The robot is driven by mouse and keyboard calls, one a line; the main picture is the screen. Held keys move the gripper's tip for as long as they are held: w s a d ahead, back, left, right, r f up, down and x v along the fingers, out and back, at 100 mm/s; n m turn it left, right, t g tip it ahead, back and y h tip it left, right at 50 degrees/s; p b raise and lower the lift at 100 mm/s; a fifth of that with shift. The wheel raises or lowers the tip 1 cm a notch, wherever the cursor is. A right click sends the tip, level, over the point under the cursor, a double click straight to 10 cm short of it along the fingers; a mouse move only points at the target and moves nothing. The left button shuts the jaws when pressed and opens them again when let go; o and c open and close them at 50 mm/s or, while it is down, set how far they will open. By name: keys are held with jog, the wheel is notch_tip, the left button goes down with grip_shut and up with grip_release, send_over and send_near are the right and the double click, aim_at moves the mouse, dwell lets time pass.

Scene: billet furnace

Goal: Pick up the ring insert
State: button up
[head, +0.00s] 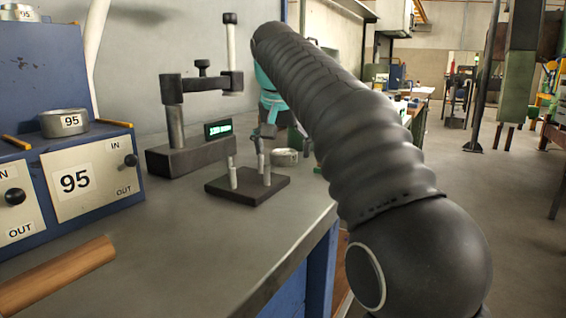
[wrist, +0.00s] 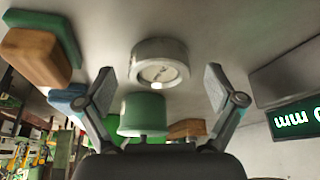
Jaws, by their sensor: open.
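A grey metal ring (head: 285,157), which looks like the ring insert, lies on the workbench just behind a dark base with upright pegs (head: 247,187).
Blue boxes (head: 110,165) with IN/OUT panels and a ring marked 95 (head: 66,122) are at left. A wooden bar (head: 55,275) is in front. The wrist view shows a green cylinder (wrist: 143,114) and brown block (wrist: 36,56).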

jog(key=c, duration=1.7)
jog(key=shift+r, duration=0.1)
jog(key=shift+c, duration=0.2)
